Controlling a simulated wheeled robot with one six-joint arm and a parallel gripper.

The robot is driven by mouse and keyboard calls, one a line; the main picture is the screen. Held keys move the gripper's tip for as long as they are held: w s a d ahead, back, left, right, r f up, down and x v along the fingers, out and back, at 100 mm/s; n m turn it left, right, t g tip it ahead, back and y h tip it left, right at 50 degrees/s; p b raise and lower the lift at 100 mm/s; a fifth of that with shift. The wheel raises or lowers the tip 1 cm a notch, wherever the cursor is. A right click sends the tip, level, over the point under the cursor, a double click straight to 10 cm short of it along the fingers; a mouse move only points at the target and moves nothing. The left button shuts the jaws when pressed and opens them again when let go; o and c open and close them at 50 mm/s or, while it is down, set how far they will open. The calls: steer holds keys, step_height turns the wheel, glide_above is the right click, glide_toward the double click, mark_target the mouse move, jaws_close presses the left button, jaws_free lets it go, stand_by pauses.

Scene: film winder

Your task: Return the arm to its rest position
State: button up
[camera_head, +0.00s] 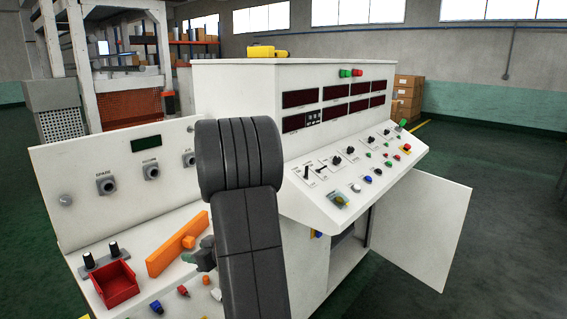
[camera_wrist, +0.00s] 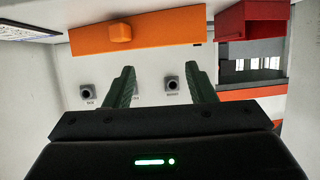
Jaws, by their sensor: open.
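My dark arm (camera_head: 240,200) rises in front of the white control console (camera_head: 235,95) in the head view and hides part of it. My gripper (camera_wrist: 160,80) shows in the wrist view with its two dark green fingers apart and nothing between them. It faces the white panel with round sockets (camera_wrist: 172,83). In the head view only a small greenish part of it shows beside the arm, near the orange bar (camera_head: 170,250). The orange bar also crosses the top of the wrist view (camera_wrist: 150,32), apart from the fingers.
A red open box (camera_head: 115,285) sits on the left desk, with two black knobs behind it and several small coloured buttons to its right. The sloped panel (camera_head: 350,170) carries several switches. An open white cabinet door (camera_head: 425,220) juts out at right. Floor at far right is clear.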

steer(key=w+d+f+m+t+h, duration=0.1)
steer(key=d+f+m+t+h, duration=0.3)
steer(key=d+f, duration=0.3)
steer(key=d+m, duration=0.1)
steer(key=d, duration=0.3)
steer(key=shift+w+d+f+m+h, duration=0.2)
steer(key=shift+w+f+m+h, duration=0.1)
steer(key=shift+w+h, duration=0.1)
